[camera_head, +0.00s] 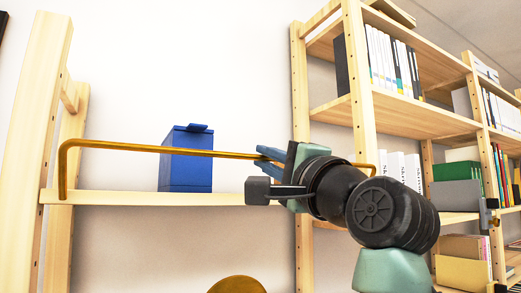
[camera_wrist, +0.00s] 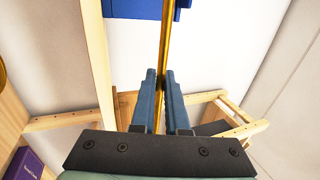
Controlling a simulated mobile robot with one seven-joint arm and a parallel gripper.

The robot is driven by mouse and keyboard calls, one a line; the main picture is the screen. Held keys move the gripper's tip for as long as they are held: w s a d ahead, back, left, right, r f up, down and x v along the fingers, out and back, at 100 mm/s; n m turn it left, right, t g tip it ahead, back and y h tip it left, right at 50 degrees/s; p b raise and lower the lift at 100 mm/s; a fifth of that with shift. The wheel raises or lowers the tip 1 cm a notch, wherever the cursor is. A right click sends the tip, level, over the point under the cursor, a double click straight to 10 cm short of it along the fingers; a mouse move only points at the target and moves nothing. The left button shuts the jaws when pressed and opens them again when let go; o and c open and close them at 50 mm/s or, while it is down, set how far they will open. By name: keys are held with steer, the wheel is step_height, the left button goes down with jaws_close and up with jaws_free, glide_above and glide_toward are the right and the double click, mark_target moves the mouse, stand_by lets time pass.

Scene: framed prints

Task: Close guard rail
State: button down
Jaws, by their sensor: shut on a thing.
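The guard rail (camera_head: 130,146) is a thin brass-coloured bar in front of a wooden shelf. Its left end bends down to the shelf board, and its right end runs behind my arm and shows again to the right of it. My gripper (camera_head: 268,155) is shut on the bar right of its middle. In the wrist view the bar (camera_wrist: 166,40) passes between the two blue fingers of my gripper (camera_wrist: 160,78). My wrist and gripper body hide part of the bar in the head view.
A blue box (camera_head: 187,160) stands on the shelf board (camera_head: 120,197) behind the bar. A wooden bookcase (camera_head: 357,80) with books and binders stands at the right, close behind my arm. A round brass-coloured thing (camera_head: 237,285) shows at the bottom edge.

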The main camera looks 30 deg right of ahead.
steer(key=shift+w+r+g, duration=0.2)
steer(key=shift+w+g, duration=0.45)
steer(key=shift+g, duration=0.4)
steer(key=shift+w+r+g, duration=0.2)
steer(key=shift+w+g, duration=0.45)
steer(key=shift+g, duration=0.45)
steer(key=shift+w+r+g, duration=0.2)
steer(key=shift+w+g, duration=0.45)
steer(key=shift+g, duration=0.4)
steer(key=c, duration=0.9)
jaws_free()
steer(key=shift+w, duration=0.15)
steer(key=shift+s, duration=0.2)
